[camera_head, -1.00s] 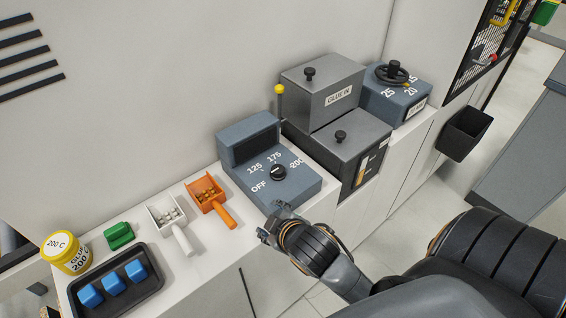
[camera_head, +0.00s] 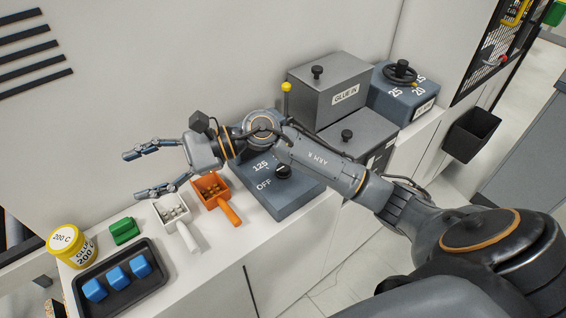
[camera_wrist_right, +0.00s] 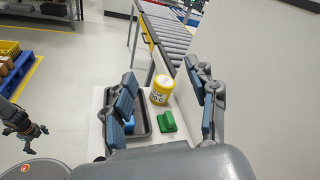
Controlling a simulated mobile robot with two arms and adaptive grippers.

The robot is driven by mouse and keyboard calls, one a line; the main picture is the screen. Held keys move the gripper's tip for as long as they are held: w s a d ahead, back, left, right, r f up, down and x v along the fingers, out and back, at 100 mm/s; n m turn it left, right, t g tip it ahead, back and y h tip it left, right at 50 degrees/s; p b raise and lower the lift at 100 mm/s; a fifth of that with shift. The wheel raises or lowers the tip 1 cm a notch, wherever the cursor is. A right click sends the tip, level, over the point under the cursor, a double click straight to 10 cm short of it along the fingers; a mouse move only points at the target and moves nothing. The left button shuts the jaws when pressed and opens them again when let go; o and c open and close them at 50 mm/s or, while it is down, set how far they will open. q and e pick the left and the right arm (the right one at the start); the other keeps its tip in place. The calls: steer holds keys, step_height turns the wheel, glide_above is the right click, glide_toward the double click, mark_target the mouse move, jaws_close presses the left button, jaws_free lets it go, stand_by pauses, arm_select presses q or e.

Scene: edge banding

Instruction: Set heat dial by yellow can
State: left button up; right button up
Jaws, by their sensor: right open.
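The heat dial (camera_head: 282,171) is a black knob on a blue-grey box (camera_head: 290,203). Its OFF and 125 marks show; my right arm hides the other marks. The yellow can (camera_head: 82,254), labelled "200 C" and "GLUE 200", stands at the far left of the counter. In the right wrist view the can (camera_wrist_right: 161,89) shows beyond and between the fingers. My right gripper (camera_head: 139,173) is open and empty, above the counter over the scoops and left of the dial box. It also shows in the right wrist view (camera_wrist_right: 165,108). My left gripper is not in the head view.
A black tray (camera_head: 152,288) with blue blocks and a green block (camera_head: 124,230) sit near the can. A white scoop (camera_head: 183,233) and an orange scoop (camera_head: 228,211) hold small pieces. Grey GLUE IN boxes (camera_head: 330,100) and a handwheel box (camera_head: 400,100) stand right of the dial.

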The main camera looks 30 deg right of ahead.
steer(key=w+d+f+n+g+h, duration=0.2)
steer(key=d+f+n+h, duration=0.3)
steer(key=d+f, duration=0.1)
steer(key=n+g+h, duration=0.2)
steer(key=n+h, duration=0.2)
steer(key=h, duration=0.8)
glide_above(283, 167)
step_height(283, 167, down, 12)
steer(key=p, duration=0.5)
steer(key=shift+f, duration=0.65)
steer(key=shift+c, duration=0.4)
steer(key=c, duration=1.1)
